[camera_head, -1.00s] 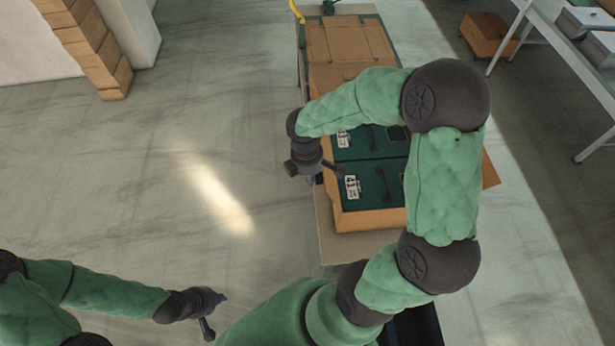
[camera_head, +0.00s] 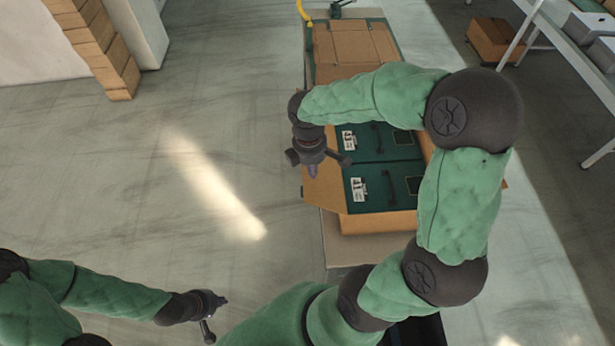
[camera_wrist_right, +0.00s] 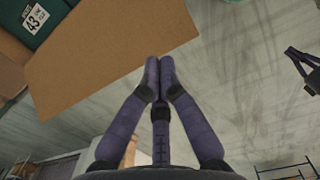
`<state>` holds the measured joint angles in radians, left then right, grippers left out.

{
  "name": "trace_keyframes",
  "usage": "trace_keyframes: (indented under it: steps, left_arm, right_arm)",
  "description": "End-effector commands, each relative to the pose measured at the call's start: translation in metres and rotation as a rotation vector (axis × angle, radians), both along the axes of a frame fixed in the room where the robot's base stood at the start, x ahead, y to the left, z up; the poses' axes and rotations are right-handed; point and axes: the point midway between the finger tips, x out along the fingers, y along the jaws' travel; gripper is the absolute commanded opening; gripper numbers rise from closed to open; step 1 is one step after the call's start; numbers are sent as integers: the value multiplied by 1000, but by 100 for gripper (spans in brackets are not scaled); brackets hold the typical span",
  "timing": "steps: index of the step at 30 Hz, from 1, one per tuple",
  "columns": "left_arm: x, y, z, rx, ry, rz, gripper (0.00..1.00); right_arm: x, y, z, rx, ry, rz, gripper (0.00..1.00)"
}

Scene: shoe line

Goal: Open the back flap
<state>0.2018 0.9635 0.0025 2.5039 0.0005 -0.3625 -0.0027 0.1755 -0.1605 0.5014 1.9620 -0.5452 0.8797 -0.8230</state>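An open cardboard box (camera_head: 378,222) holds green shoe boxes (camera_head: 385,183) with white number labels. A brown flap (camera_head: 322,186) is folded outward on its left side; it also shows large in the right wrist view (camera_wrist_right: 110,45). The box's far edge is largely hidden by my right arm, and I cannot tell which flap is called the back one. My right gripper (camera_head: 328,168) is at the left flap, empty; its fingertips (camera_wrist_right: 159,62) are together in the wrist view, by the flap's edge. My left gripper (camera_head: 217,312) hangs low at the left, away from the box.
A second cardboard box (camera_head: 352,45) with its top closed stands behind on the same narrow line (camera_head: 345,252). Stacked cartons (camera_head: 100,50) stand at the far left. A carton (camera_head: 493,40) and a white-legged table (camera_head: 570,45) are at the right. The floor left of the line is clear.

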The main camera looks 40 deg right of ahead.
Motion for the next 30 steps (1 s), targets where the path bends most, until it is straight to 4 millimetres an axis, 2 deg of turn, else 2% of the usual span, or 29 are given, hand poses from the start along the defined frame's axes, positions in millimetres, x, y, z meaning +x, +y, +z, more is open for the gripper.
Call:
trace_keyframes:
  steps: [3, 7, 15, 18, 20, 23, 30]
  left_arm:
    - [0, 0, 2, 0, 0, 1, 0]
    - [0, 0, 2, 0, -1, 1, 0]
    - [0, 0, 2, 0, 0, 1, 0]
    - [0, 0, 1, 0, 0, 1, 0]
    - [0, 0, -2, 0, -1, 1, 0]
    - [0, 0, -12, 0, 0, 1, 0]
    - [0, 0, -41, 0, 0, 1, 0]
  right_arm:
    - [-3, -5, 17, -1, -2, 0, 0]
    - [-5, -7, 26, 1, 1, 1, 0]
    - [-6, -8, 29, 0, 2, 1, 0]
    - [-5, -6, 24, 6, 3, -2, 0]
    - [-4, -1, 14, 18, 3, -13, 0]
    - [1, 15, -17, 60, 3, -53, 0]
    - [8, 72, -116, 198, 6, -243, 0]
